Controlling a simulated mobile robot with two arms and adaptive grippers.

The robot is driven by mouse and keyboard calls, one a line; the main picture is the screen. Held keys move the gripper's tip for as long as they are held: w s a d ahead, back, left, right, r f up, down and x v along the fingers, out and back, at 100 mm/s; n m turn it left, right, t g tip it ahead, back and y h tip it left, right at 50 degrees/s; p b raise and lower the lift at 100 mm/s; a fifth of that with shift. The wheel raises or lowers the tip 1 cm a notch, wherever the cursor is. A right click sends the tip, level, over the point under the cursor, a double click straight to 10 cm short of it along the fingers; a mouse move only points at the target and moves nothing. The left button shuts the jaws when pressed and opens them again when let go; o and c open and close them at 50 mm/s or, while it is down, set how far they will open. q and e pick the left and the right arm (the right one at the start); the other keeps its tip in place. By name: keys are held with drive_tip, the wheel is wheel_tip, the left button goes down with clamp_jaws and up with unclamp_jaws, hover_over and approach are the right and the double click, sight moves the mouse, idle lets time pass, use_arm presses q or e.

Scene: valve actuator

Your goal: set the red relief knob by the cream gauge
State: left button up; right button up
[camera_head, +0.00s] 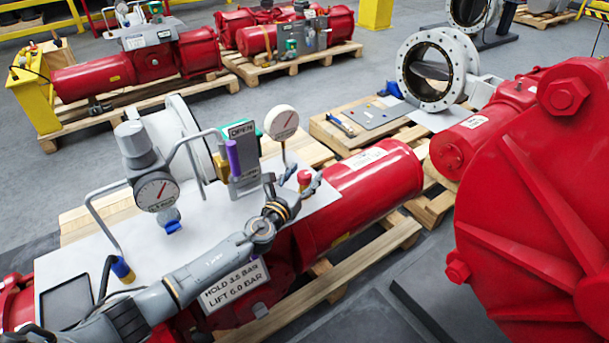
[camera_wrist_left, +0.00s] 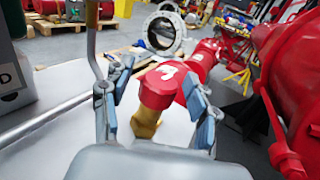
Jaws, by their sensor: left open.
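The red relief knob (camera_head: 304,177) stands upright on the panel's right part; in the left wrist view its red cap (camera_wrist_left: 158,88) with a white mark sits on a brass stem (camera_wrist_left: 145,122). My left gripper (camera_head: 293,184) is open, with one finger on each side of the knob in the left wrist view (camera_wrist_left: 160,88). I cannot tell whether either finger touches it. The cream gauge (camera_head: 281,121) stands on a thin post just behind the knob; its needle is visible but its reading is too small. My right gripper is not in view.
A sign (camera_head: 233,284) reads HOLD 3.5 BAR, LIFT 6.0 BAR. A large red housing (camera_head: 540,190) stands at right.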

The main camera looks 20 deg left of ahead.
use_arm(q)
drive_tip(key=shift+w, duration=0.1)
drive_tip(key=shift+c, duration=0.7)
drive_tip(key=c, duration=1)
drive_tip(key=shift+d+r+n+y+p, duration=0.15)
drive_tip(key=shift+r+n+y+p, duration=0.15)
drive_tip(key=shift+n+y+p, duration=0.45)
drive_tip(key=shift+c, duration=0.2)
drive_tip(key=shift+f+n+y+p, duration=0.15)
drive_tip(key=shift+n+y+p, duration=0.4)
drive_tip(key=shift+y, duration=0.7)
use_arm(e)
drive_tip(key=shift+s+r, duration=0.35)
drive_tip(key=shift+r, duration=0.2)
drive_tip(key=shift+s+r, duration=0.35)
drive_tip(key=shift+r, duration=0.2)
use_arm(q)
drive_tip(key=o, duration=1.2)
